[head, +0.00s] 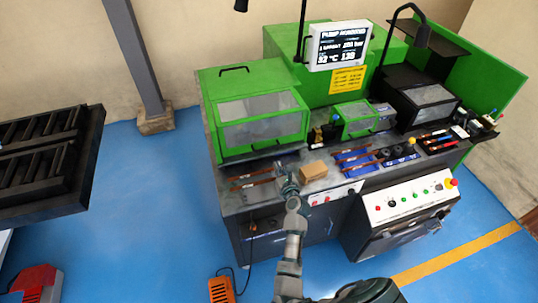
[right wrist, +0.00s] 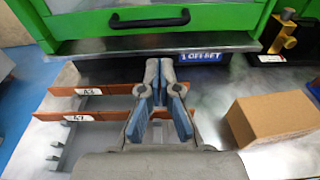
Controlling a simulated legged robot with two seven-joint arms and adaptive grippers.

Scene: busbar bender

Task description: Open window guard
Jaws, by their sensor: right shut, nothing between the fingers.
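The green window guard (head: 262,118) with its clear window is at the left of the bending machine in the head view. It appears closed, with its lower edge down at the bench. A black bar handle (right wrist: 150,20) is on its green front in the right wrist view. My right gripper (head: 282,168) is in front of the guard, over the bench. In the right wrist view its blue-padded fingers (right wrist: 160,66) come together at the tips, empty. They appear below the handle and apart from it. My left gripper is out of view.
A cardboard box (head: 313,170) sits just right of my right gripper. Copper bars (right wrist: 100,116) with labels lie on the bench to its left. A control panel (head: 410,200) with buttons is at the front right. A black rack (head: 50,150) stands far left.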

